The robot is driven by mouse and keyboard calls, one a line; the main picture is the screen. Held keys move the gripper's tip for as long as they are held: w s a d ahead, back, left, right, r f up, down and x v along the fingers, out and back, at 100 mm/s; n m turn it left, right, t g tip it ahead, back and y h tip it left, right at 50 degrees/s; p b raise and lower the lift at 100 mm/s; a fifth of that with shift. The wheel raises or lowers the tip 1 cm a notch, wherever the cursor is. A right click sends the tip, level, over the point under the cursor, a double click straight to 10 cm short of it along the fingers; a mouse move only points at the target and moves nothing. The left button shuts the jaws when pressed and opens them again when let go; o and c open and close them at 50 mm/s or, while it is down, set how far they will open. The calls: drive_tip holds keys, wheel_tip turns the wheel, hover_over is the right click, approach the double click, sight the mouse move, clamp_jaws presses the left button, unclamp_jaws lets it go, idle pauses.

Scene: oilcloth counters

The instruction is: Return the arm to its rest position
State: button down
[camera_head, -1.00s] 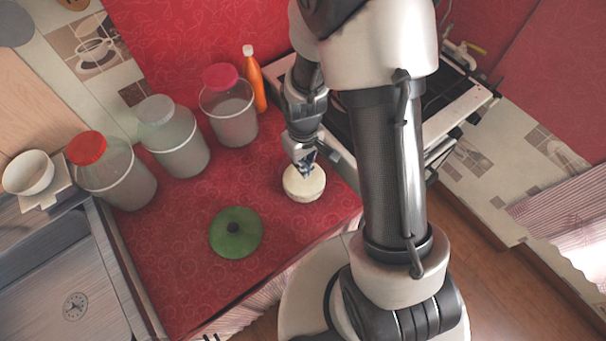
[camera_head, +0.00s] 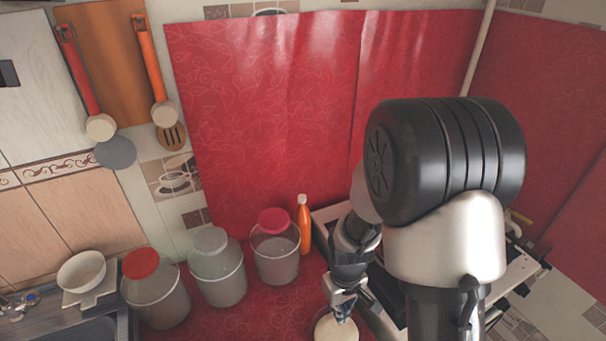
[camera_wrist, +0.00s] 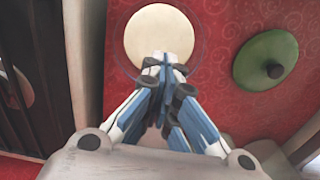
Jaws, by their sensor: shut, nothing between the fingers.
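My gripper (camera_wrist: 166,68) is shut and empty in the wrist view, its fingertips together. It points down over the near edge of a round cream-topped container (camera_wrist: 160,38) on the red counter. In the head view my gripper (camera_head: 343,312) shows at the lower middle, just above the same cream top (camera_head: 336,329), which the frame's bottom edge cuts off. I cannot tell whether the fingertips touch it. My arm takes up the right side of the head view.
A green lid (camera_wrist: 265,60) lies on the red counter beside the container. Jars with red (camera_head: 141,264), grey (camera_head: 211,241) and pink (camera_head: 273,221) lids and an orange bottle (camera_head: 304,226) stand left of my arm. A stove (camera_head: 520,268) is at right.

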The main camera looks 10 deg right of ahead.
drive_tip(key=s+r+m+t, duration=0.1)
drive_tip(key=s+r+t, duration=0.1)
drive_tip(key=s+r, duration=0.5)
drive_tip(key=s+r+m+t, duration=0.2)
drive_tip(key=s+r, duration=0.6)
drive_tip(key=r, duration=1.2)
drive_tip(key=shift+m+t, duration=0.3)
drive_tip(key=shift+w, duration=0.1)
